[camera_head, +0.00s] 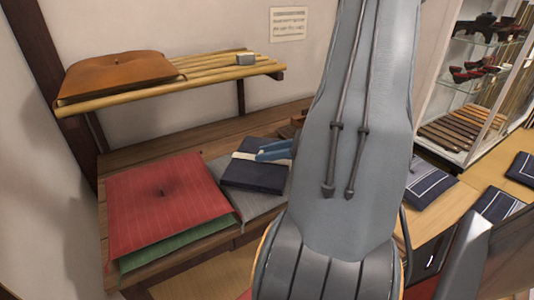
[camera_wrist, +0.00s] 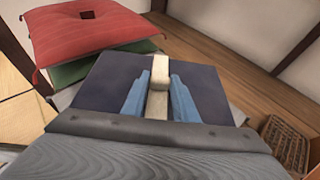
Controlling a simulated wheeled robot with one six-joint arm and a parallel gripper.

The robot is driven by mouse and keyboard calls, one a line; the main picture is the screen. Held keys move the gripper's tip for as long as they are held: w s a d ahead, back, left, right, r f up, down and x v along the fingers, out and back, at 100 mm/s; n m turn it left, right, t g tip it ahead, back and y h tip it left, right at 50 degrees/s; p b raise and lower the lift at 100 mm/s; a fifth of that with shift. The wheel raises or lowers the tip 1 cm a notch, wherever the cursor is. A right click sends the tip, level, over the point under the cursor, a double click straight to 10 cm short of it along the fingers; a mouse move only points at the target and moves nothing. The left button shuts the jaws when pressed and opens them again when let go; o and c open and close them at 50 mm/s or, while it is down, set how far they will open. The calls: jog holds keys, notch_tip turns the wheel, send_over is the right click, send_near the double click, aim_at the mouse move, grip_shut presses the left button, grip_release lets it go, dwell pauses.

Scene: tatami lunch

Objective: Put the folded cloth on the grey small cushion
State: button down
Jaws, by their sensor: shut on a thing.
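The folded cloth (camera_head: 258,177) is dark navy with a cream band, and lies flat and level over the grey small cushion (camera_head: 250,204) on the wooden bench. My gripper (camera_head: 264,154) has blue fingers shut on the cloth at its cream band. In the wrist view, the fingers (camera_wrist: 160,80) straddle the band at the middle of the cloth (camera_wrist: 110,78). A small part of the grey cushion (camera_wrist: 66,97) shows at the left of the cloth there. The cloth hides most of the cushion. I cannot tell whether the cloth's underside touches it.
A red cushion (camera_head: 165,205) on a green cushion (camera_head: 180,240) stands just left of the grey one. A brown woven item (camera_wrist: 286,146) is close on the right.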

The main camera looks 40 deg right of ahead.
jog(key=shift+f, duration=0.15)
jog(key=c, duration=1.4)
grip_release()
jog(key=b+v, duration=0.1)
jog(key=v, duration=1.1)
jog(key=shift+s, duration=0.1)
